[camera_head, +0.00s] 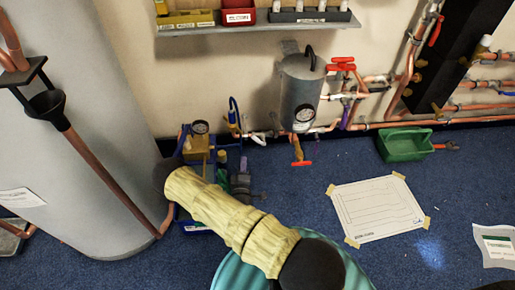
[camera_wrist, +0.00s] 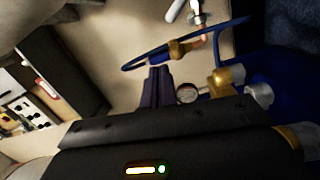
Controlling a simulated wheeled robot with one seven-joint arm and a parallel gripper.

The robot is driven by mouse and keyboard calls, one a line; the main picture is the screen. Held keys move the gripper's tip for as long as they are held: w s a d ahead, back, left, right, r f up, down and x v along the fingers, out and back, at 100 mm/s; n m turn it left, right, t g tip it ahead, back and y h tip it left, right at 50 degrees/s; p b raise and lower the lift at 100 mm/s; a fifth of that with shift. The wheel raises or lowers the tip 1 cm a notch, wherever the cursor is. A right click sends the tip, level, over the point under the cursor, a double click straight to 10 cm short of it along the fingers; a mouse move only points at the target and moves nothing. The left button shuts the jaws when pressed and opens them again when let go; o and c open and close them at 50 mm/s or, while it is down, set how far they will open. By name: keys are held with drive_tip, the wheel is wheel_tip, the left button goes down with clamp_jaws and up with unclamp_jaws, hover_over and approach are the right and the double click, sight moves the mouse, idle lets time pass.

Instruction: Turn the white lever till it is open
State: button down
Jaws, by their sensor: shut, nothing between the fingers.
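The white lever (camera_wrist: 175,10) shows at the top edge of the wrist view, partly cut off, beside a pale metal valve fitting (camera_wrist: 199,18) on a copper pipe. A small white piece (camera_head: 258,139) low on the wall in the head view, right of the blue hose, looks like the same lever. My gripper (camera_wrist: 158,69) shows in the wrist view with its dark fingers together and empty. Its tips are below the lever in that picture, apart from it.
A blue hose (camera_wrist: 130,66) with a brass fitting (camera_wrist: 180,49) curves just past my fingertips. A pressure gauge (camera_wrist: 187,93) is close on their right. A grey tank (camera_head: 301,92) with red-handled valves hangs on the wall. A green tray (camera_head: 405,144) and taped paper (camera_head: 378,207) lie on the blue floor.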

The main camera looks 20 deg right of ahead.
drive_tip(key=a+r+m+g+y+p, duration=0.25)
drive_tip(key=r+m+g, duration=0.25)
drive_tip(key=r, duration=0.5)
drive_tip(key=a+r+m+g+y+p, duration=0.25)
drive_tip(key=r+m+g, duration=0.25)
drive_tip(key=r, duration=0.5)
drive_tip(key=s+r+m+g+y+p, duration=0.1)
drive_tip(key=s+r+g+y+p, duration=0.1)
drive_tip(key=s+r, duration=1.5)
drive_tip(key=shift+s+d+g+y+p, duration=0.25)
drive_tip(key=shift+s+g+y+p, duration=0.15)
drive_tip(key=shift+s+g+p, duration=0.55)
